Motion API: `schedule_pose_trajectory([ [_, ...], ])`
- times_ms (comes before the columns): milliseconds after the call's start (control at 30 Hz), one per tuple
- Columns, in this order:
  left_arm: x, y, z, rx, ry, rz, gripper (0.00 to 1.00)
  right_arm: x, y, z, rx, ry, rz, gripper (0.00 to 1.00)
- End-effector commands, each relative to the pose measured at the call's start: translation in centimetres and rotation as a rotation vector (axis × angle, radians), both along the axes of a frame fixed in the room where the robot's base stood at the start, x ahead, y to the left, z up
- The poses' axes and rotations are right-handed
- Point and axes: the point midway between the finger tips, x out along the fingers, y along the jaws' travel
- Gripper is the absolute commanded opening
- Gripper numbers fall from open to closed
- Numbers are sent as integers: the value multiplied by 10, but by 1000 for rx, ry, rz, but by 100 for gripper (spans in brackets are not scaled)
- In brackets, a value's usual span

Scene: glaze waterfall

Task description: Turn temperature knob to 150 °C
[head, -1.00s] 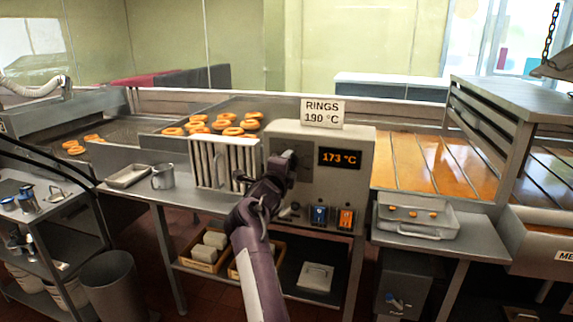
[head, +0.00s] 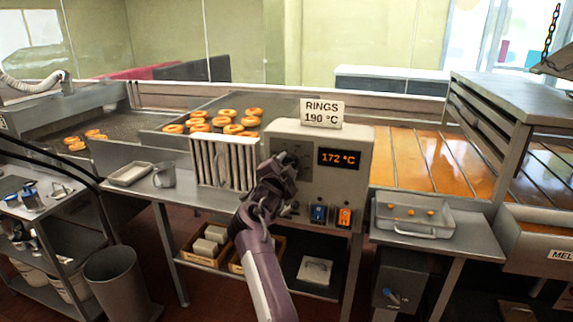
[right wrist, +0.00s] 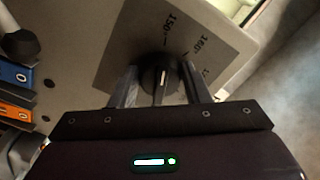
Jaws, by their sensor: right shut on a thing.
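The control box (head: 355,185) has a dial plate (head: 291,150) and an orange display (head: 339,158) that reads 172 °C. My right gripper (head: 283,166) is in front of the dial and hides the temperature knob in the head view. In the right wrist view the black knob (right wrist: 156,72) sits between the two fingers of my right gripper (right wrist: 158,84), which is shut on it. The dial plate (right wrist: 195,62) shows 150 and 160 marks beside the knob. I cannot tell exactly which mark the pointer faces. My left gripper is out of view.
A sign (head: 322,113) on the box reads RINGS 190 °C. A blue switch (head: 318,213) and an orange switch (head: 344,216) sit below the display. Rings (head: 226,113) lie in the fryer behind. A slatted rack (head: 222,163) stands left of my gripper.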

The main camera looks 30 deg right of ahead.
Motion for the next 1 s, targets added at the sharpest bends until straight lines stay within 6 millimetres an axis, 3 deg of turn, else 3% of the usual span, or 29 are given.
schedule_pose_trajectory([
  [567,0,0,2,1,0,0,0,0,0,0,-22,23,0,20],
  [600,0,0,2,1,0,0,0,0,0,0,-22,23,0,47],
  [733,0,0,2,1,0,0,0,0,0,0,-21,23,1,64],
  [1000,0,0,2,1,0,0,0,0,0,0,-19,22,0,64],
])
